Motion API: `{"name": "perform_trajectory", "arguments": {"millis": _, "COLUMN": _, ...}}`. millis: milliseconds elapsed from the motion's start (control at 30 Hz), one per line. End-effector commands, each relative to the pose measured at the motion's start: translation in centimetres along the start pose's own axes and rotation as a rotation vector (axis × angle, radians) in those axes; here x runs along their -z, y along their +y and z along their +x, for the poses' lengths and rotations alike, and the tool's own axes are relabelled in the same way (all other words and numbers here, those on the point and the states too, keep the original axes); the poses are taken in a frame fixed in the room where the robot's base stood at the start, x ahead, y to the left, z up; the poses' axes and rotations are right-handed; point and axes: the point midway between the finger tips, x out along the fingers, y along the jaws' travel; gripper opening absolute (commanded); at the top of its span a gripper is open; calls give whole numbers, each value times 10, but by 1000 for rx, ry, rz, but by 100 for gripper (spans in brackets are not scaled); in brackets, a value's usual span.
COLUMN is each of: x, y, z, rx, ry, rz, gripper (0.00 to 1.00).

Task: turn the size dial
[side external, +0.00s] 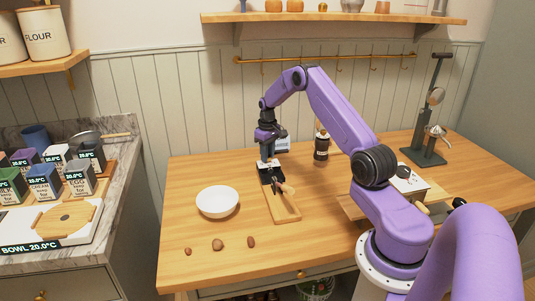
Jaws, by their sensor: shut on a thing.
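My gripper (268,160) points straight down over the far end of a wooden board (287,212) on the table. A small black and metal device (274,178) with a wooden-handled lever (286,189) is mounted there. The fingertips are at the top of this device, shut on a small part that appears to be its size dial. The dial itself is hidden by the fingers, so its setting cannot be read.
A white bowl (217,202) stands left of the board. Several brown nuts (217,244) lie along the front. A dark grinder (321,146) stands behind, to the right. A tall dark stand (425,150) is at far right.

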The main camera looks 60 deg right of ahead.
Motion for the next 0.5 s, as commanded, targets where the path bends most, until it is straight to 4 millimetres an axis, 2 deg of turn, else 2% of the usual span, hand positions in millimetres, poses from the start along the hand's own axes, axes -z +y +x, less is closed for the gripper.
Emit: {"name": "perform_trajectory", "arguments": {"millis": 500, "x": 0, "y": 0, "z": 0, "rx": 0, "ry": -2, "rz": 481, "gripper": 0}}
